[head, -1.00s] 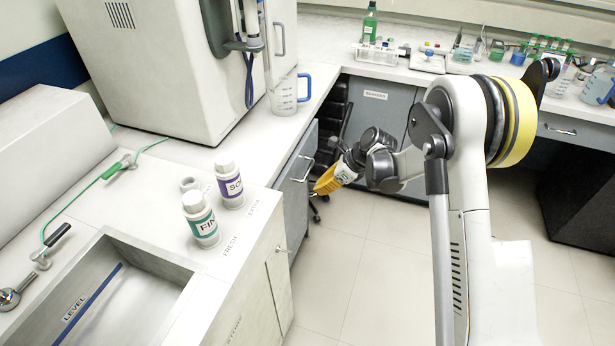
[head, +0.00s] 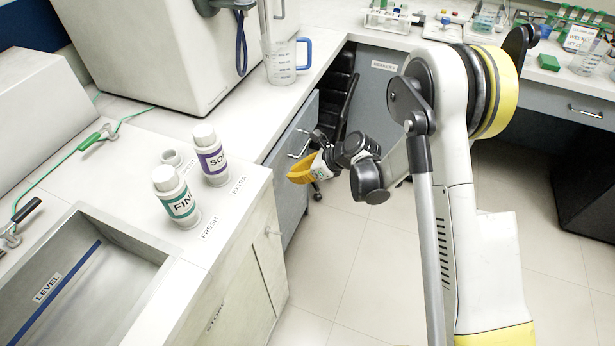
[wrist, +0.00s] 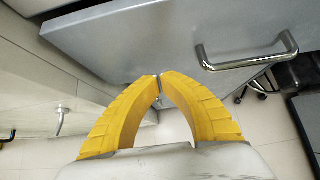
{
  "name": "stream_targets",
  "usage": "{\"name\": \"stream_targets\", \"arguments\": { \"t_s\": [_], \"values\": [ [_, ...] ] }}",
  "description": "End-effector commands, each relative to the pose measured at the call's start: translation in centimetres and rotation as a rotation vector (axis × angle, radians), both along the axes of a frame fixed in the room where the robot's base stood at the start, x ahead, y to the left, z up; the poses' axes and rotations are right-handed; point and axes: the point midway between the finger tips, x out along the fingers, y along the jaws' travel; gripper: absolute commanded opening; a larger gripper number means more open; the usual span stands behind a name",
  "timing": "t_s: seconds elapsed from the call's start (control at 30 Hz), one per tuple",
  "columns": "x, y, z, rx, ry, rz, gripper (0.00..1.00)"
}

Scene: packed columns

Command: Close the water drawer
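My gripper (head: 292,178), with yellow fingers, is beside the grey front (head: 288,165) under the left counter. A metal bar handle (head: 299,142) on that front is just above and behind the fingers. In the wrist view the fingertips (wrist: 159,77) meet with nothing between them. The grey front (wrist: 150,38) fills the top of that view, and its handle (wrist: 248,56) is to the right of the fingertips. I read no water label on it. I cannot tell how far it is open, or whether the fingers touch it.
Two labelled bottles, one green-banded (head: 176,196) and one purple-banded (head: 210,155), stand on the left counter near a sink (head: 85,285). A measuring jug (head: 279,60) stands farther back. A black chair (head: 341,92) is behind the gripper. The floor (head: 390,265) around is clear.

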Motion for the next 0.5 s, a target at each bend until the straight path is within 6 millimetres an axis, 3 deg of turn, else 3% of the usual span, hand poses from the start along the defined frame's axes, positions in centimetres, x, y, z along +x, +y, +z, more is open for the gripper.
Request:
{"name": "stream_targets", "arguments": {
  "t_s": [0.2,0.5],
  "values": [
    [0.6,1.8,0.0,-0.001,0.000,0.001,0.00],
    [0.7,2.0,0.1,0.000,0.000,0.000,0.00]
  ]
}}
